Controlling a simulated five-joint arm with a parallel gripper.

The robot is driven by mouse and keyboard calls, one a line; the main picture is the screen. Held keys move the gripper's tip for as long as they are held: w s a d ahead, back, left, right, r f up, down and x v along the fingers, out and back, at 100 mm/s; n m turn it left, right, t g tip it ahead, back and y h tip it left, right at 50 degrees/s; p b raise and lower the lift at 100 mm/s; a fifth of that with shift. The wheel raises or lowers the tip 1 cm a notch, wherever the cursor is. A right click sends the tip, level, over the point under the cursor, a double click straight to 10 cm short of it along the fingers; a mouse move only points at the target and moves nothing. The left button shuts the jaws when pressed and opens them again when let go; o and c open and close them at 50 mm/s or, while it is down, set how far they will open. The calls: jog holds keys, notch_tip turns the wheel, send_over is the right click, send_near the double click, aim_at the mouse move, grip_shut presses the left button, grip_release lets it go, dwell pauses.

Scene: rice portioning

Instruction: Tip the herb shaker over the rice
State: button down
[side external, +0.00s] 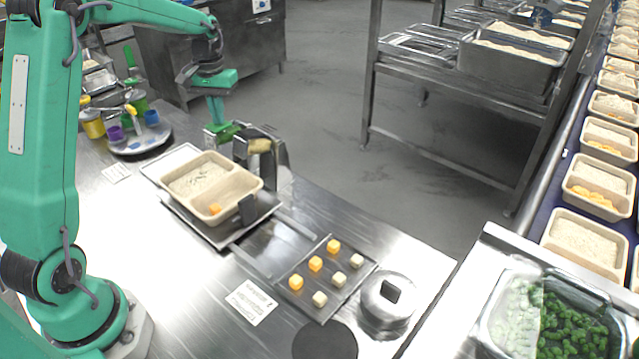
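A tan two-compartment tray (232,200) stands on a metal plate on the steel bench. Pale rice (197,178) lies in its larger compartment, and an orange cube (214,208) lies in the other. My gripper (222,131) points down just beyond the tray's far edge, beside an open metal container (272,166). Darker green shows at its fingertips, but I cannot tell whether that is a held thing or the fingers. A green jar (139,101) stands by the round tray at the left; I cannot tell whether it is the herb shaker.
The round tray (138,148) holds small coloured cups. A flat metal tray (322,306) with orange and pale cubes lies in front, next to a lidded round pot (387,300). A bin of green vegetables (575,325) and a conveyor of filled trays are at the right.

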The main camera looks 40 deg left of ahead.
jog(key=shift+s+f, duration=0.3)
jog(key=shift+f, duration=0.45)
jog(key=shift+s+f, duration=0.25)
jog(key=shift+f, duration=0.45)
jog(key=shift+r, duration=0.15)
jog(key=shift+w+r, duration=0.3)
jog(key=shift+r, duration=0.65)
jog(key=shift+w+r, duration=0.3)
jog(key=shift+r, duration=0.65)
jog(key=shift+w+r, duration=0.3)
jog(key=shift+r, duration=0.65)
